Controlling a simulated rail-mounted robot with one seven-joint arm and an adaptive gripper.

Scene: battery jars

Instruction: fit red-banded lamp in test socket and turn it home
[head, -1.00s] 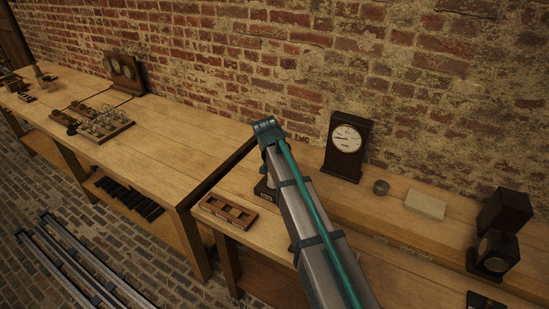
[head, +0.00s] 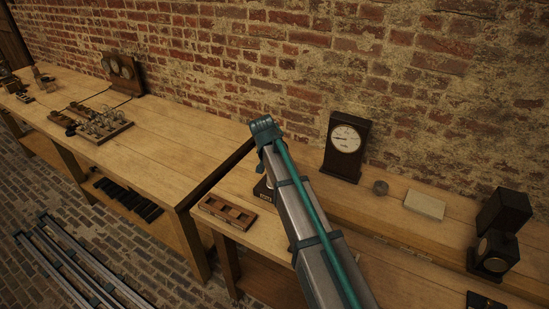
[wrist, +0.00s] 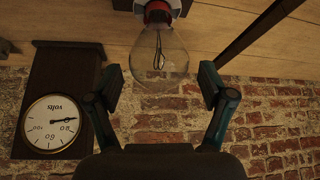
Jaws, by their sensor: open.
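A clear glass lamp with a red band (wrist: 157,7) at its base shows at the top middle of the wrist view. Its bulb points toward my gripper, and a filament shows inside. Its base meets a pale fitting at the top edge, mostly cut off, so I cannot tell how it is seated. My gripper (wrist: 160,76) is open, with one finger on each side of the bulb's rounded end and visible gaps on both sides. In the head view my arm hides my gripper and the lamp. A dark labelled block (head: 262,190) shows partly beside my arm, possibly the test socket's base.
A dial meter marked volts (head: 344,147) stands near the wall; it also shows in the wrist view (wrist: 52,123). A compartmented wooden tray (head: 228,212) lies left of my arm. A small round metal piece (head: 380,188) and a pale block (head: 424,205) are at the right.

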